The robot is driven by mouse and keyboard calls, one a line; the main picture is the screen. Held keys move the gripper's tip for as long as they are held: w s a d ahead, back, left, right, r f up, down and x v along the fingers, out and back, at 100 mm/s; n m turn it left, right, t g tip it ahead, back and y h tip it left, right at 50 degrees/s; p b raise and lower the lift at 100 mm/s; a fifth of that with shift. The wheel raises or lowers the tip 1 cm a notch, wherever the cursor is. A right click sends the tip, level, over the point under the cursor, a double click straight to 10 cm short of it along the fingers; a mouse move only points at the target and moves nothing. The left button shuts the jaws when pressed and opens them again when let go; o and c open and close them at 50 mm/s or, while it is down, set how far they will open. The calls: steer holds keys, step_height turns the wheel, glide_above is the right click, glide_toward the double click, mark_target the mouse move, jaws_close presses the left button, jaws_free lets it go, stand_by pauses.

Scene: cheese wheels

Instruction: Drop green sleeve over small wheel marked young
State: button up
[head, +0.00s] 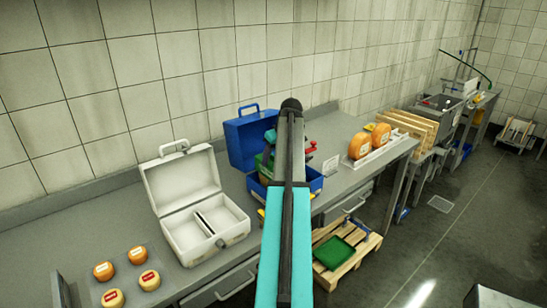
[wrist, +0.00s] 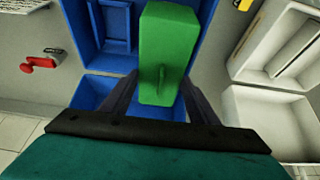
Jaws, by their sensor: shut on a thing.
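My gripper (wrist: 158,98) is shut on a green block-like piece, the green sleeve (wrist: 168,45), in the wrist view. The sleeve is over or just inside the open blue case (wrist: 85,30); the exact height is hard to tell. In the head view my arm hides most of the gripper, and a bit of green (head: 262,166) shows beside it at the blue case (head: 248,140). Several small orange and yellow cheese wheels (head: 137,255) sit at the front left on a grey tray. Their labels are too small to read, so I cannot tell which is marked young.
An open white case (head: 180,185) stands between the small wheels and the blue case. Larger orange wheels (head: 360,146) stand in a rack at right. A red-handled thing (wrist: 40,64) lies near the blue case. A pallet (head: 345,265) with a green tray is on the floor.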

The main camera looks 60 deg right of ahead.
steer(key=shift+f, duration=0.2)
steer(key=o, duration=1)
steer(key=shift+s+r, duration=0.1)
steer(key=shift+b+v, duration=2.1)
steer(key=shift+v, duration=4.7)
